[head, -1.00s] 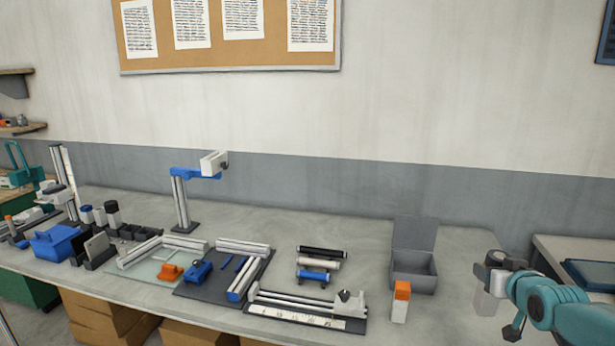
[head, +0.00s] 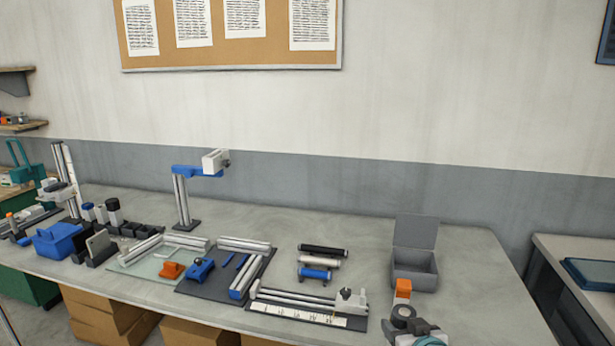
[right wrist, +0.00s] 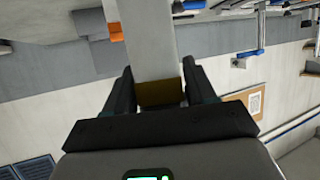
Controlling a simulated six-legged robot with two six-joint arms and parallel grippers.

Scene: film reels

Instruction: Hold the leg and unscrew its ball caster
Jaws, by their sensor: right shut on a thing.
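In the right wrist view, my right gripper (right wrist: 160,90) is shut on a pale grey square bar (right wrist: 152,40), which I take to be the leg. The bar runs out from between the fingers to the top edge, and a brownish-yellow part (right wrist: 160,93) shows at its near end. Its far end is out of the picture. I cannot make out a ball caster. My left gripper is not in view.
Left of the gripper is a dark board with rails and a ruler strip (head: 310,314). Three rollers (head: 318,262) lie behind it. The table top (head: 470,280) is clear at the right.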

